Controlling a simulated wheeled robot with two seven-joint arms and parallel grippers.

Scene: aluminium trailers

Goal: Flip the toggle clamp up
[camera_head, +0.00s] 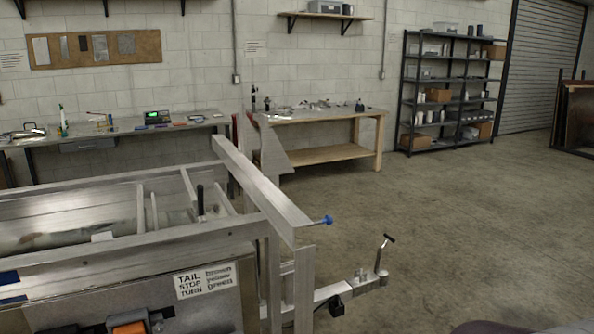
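An aluminium trailer frame (262,185) fills the lower left. A short rod with a blue tip (327,220) sticks out to the right from the frame's corner; it may be part of the toggle clamp, but I cannot tell. A black upright handle (201,198) stands inside the frame among metal crossbars; I cannot tell whether it belongs to a clamp. A crank with a black handle (389,239) stands on the trailer's tongue (340,290). Neither of my grippers is in view.
Workbenches (330,115) and a shelf rack (447,90) stand along the back wall. The concrete floor (480,210) to the right is clear.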

